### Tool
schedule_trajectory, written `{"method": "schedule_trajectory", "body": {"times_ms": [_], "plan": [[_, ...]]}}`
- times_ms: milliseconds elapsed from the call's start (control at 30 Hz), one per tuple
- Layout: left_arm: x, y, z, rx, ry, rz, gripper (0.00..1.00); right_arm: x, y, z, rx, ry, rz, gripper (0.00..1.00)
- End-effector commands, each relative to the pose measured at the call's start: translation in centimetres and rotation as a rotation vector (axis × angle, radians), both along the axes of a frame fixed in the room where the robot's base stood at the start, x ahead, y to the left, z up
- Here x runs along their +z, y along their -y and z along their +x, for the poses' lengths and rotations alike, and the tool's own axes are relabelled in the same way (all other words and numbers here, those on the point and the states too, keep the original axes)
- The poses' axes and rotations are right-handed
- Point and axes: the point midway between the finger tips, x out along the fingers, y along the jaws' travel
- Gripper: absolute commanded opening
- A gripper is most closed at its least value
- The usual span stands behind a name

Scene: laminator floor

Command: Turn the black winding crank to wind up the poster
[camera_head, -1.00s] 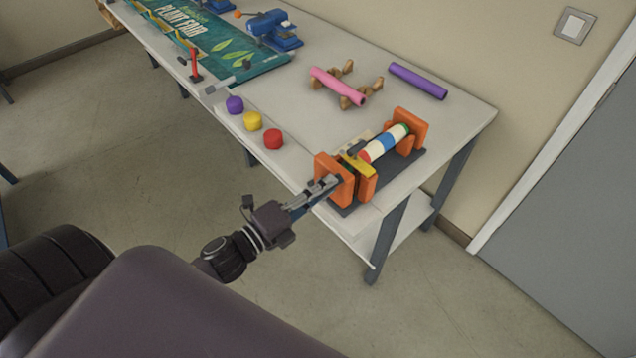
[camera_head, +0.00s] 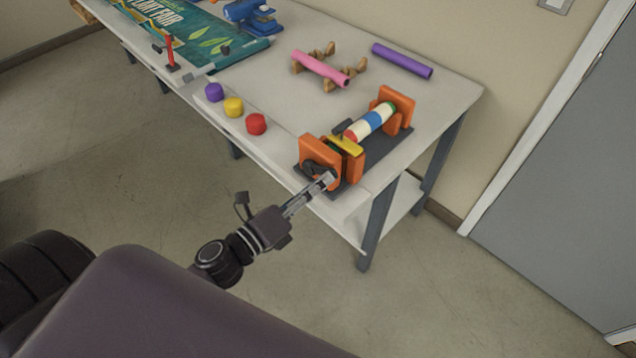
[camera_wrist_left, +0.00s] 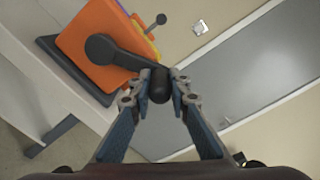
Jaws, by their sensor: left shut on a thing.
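The winding device has orange end blocks and a striped roller (camera_head: 372,121) in white, blue, red and green, on a dark base at the table's near right end. The black winding crank (camera_head: 318,171) is on its near orange face. In the left wrist view the crank arm (camera_wrist_left: 118,57) runs from a round hub to a black handle (camera_wrist_left: 159,88). My left gripper (camera_head: 327,180) is shut on that handle, with a finger on each side; its fingertips also show in the left wrist view (camera_wrist_left: 158,80). My right gripper is not in view.
On the white table (camera_head: 290,107) are purple (camera_head: 214,92), yellow (camera_head: 233,107) and red (camera_head: 256,124) caps, a pink roll (camera_head: 321,68) on wooden stands, a purple roll (camera_head: 402,61), and a green poster (camera_head: 205,40). A wall stands behind. The floor in front is clear.

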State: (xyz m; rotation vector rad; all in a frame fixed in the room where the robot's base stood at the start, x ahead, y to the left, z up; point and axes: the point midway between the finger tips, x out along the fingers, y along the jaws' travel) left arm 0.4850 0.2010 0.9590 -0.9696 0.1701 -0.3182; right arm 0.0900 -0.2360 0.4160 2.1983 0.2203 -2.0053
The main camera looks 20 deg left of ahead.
Motion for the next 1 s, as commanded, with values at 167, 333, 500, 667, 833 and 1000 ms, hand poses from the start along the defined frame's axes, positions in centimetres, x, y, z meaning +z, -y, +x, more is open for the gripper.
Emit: {"method": "schedule_trajectory", "body": {"times_ms": [167, 333, 500, 667, 833, 1000], "plan": [[-0.2, 0.0, -0.1, 0.000, -0.003, 0.003, 0.00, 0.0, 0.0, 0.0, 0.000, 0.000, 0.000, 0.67], [-0.2, 0.0, -0.1, -0.001, -0.003, 0.003, 0.24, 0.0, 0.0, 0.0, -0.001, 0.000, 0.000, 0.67], [-0.2, 0.0, -0.1, -0.001, -0.002, 0.002, 0.35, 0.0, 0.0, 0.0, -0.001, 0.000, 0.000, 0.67], [-0.1, 0.0, 0.0, -0.001, -0.002, 0.002, 0.35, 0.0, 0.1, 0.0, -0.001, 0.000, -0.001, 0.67], [-0.2, -0.3, -0.9, 0.001, -0.004, -0.001, 0.35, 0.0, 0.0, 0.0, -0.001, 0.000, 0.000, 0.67], [-0.3, -1.3, -3.7, 0.003, -0.007, -0.001, 0.35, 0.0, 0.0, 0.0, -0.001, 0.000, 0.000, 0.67]]}}
